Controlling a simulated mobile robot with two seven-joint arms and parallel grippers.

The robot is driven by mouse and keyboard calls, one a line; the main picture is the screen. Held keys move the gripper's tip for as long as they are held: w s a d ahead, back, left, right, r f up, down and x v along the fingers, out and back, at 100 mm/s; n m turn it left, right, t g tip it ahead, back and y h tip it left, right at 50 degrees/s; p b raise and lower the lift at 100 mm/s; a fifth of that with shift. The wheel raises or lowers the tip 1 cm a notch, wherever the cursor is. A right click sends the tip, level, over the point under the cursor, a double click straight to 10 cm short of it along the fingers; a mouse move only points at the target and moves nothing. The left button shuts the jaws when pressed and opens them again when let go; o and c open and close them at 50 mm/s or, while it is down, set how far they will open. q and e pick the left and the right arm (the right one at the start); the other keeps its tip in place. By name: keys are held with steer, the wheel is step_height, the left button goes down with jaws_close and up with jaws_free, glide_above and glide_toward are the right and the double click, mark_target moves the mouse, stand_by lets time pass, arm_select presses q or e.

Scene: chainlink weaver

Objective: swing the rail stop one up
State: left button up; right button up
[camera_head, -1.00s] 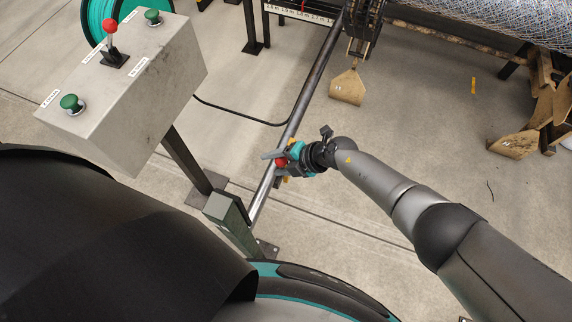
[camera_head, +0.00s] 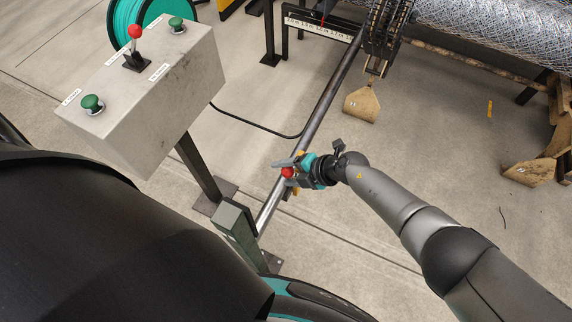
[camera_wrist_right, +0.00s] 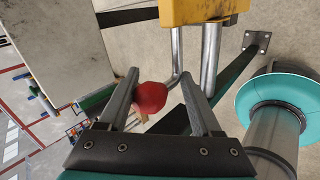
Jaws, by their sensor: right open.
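The rail stop shows as a red knob (camera_head: 287,173) and a yellow block (camera_wrist_right: 203,10) with metal rods, at the grey rail (camera_head: 325,102). My right gripper (camera_head: 285,170) is at the knob, its fingers on either side of it. In the right wrist view the red knob (camera_wrist_right: 151,97) lies between the open fingers, closer to the left one; whether it touches that finger I cannot tell. In the head view the gripper hides most of the stop. My left gripper is out of view.
A grey control box (camera_head: 150,95) with green buttons and a red-topped lever stands at the upper left. A green post (camera_head: 236,225) stands by the rail's near end. A wire-mesh roll (camera_head: 490,35) lies at the upper right. The floor right of the rail is mostly open.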

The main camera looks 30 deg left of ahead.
steer(key=shift+s+d+f, duration=0.1)
steer(key=shift+d, duration=0.1)
steer(key=shift+d+r+p, duration=0.2)
steer(key=shift+r+p, duration=0.1)
steer(key=shift+p, duration=0.05)
steer(key=p+v, duration=0.7)
steer(key=v, duration=0.7)
steer(key=shift+r, duration=0.2)
